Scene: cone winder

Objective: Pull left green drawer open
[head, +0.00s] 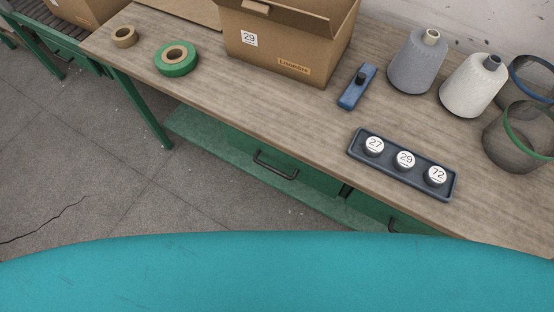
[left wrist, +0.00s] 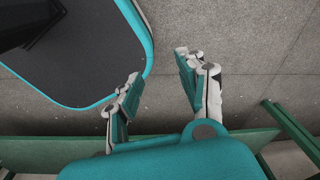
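The left green drawer (head: 312,180) is under the front edge of the wooden table, with a dark bar handle (head: 276,166) on its front. It looks shut, its front tucked below the tabletop. A second green drawer to the right shows part of its dark handle (head: 398,227); my teal body hides the rest. My left gripper (left wrist: 158,72) is open and empty in the left wrist view, fingers apart above the grey floor. No drawer handle is between its fingers. Neither gripper shows in the head view.
The tabletop (head: 300,112) holds a cardboard box (head: 285,40), green tape (head: 176,60), a dark tray (head: 385,181) with numbered round pieces and yarn cones (head: 417,62). A green lower shelf (head: 205,142) juts out below. Floor (head: 90,150) at left is clear.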

